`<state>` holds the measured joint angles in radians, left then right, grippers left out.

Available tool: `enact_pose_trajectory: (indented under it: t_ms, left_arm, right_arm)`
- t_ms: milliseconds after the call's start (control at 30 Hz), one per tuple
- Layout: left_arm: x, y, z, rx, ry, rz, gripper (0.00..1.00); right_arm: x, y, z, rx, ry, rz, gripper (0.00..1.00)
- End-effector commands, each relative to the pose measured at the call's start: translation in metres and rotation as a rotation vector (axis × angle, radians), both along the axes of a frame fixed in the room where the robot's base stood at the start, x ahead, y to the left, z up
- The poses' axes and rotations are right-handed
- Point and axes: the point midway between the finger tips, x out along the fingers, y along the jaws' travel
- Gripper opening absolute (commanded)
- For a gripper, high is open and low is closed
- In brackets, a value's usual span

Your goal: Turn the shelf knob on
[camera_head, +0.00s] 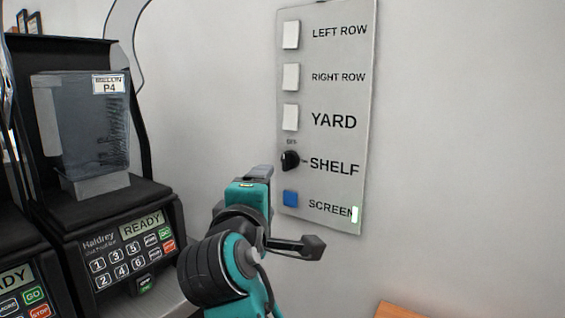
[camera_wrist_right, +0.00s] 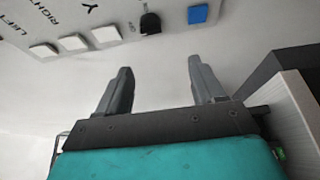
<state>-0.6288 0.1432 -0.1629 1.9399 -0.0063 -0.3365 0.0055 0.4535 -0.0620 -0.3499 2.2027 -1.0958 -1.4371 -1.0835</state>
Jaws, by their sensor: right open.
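The shelf knob (camera_head: 290,160) is a small black knob beside the SHELF label on the grey wall panel (camera_head: 335,100). A small mark, hard to read, sits just above it. In the right wrist view the black knob (camera_wrist_right: 150,23) is at the top, beyond the fingertips and between their lines. My right gripper (camera_head: 285,208) is just below the knob in the head view, apart from it. In the wrist view its two fingers (camera_wrist_right: 161,75) are spread wide with nothing between them. My left gripper is not in view.
The panel also has white switches (camera_head: 291,76) above the knob and a blue square switch (camera_head: 290,198) below it, close to my gripper. A blender machine (camera_head: 125,235) stands at left. An orange-brown edge (camera_head: 400,309) shows at the bottom. The wall right of the panel is clear.

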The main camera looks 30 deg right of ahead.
Motion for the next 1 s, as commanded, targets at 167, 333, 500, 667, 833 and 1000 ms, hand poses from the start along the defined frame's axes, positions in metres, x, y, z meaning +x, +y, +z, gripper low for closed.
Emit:
enact_pose_trajectory:
  t_ms: [167,333,500,667,833,1000]
  left_arm:
    - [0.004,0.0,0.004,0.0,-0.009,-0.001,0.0]
    - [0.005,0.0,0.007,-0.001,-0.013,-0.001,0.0]
    - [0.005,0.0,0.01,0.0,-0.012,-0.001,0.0]
    - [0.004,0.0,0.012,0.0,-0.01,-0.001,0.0]
    - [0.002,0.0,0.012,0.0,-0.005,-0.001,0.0]
    - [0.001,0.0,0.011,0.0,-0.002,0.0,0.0]
  right_arm:
    - [-0.003,-0.008,0.015,-0.014,-0.001,-0.041,0.68]
    - [0.015,-0.027,0.015,-0.015,-0.002,-0.043,0.68]
    - [0.041,-0.053,0.015,-0.016,0.0,-0.043,0.68]
    - [0.063,-0.074,0.015,-0.013,-0.001,-0.041,0.68]
    - [0.078,-0.089,0.015,-0.013,-0.003,-0.039,0.68]
    - [0.084,-0.095,0.014,-0.011,-0.001,-0.038,0.68]
